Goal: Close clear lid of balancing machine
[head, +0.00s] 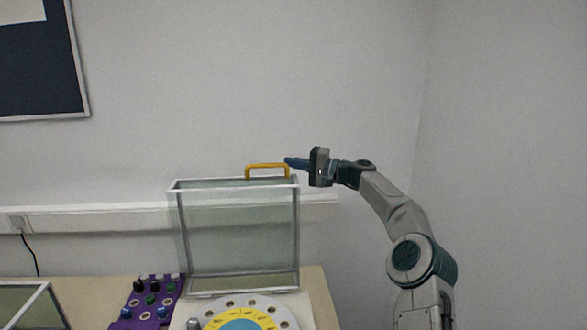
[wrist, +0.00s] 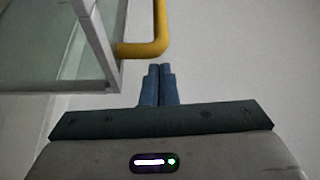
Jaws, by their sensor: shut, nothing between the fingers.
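The clear lid (head: 240,235) of the balancing machine stands open, raised upright at the back of the machine, with a grey frame. A yellow handle (head: 266,166) sits on its top edge. My gripper (head: 290,162) is shut and empty, its blue fingertips just right of the handle's right end. In the wrist view the fingers (wrist: 157,70) are together, close to the yellow handle (wrist: 150,48); I cannot tell whether they touch it. The lid's frame corner (wrist: 112,85) shows at left there. The machine's yellow and blue round plate (head: 240,318) shows at the bottom of the head view.
A purple rack (head: 150,305) with several dark and coloured knobs stands left of the machine. Another glass-sided box (head: 35,305) is at the lower left. The table (head: 318,300) ends just right of the machine.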

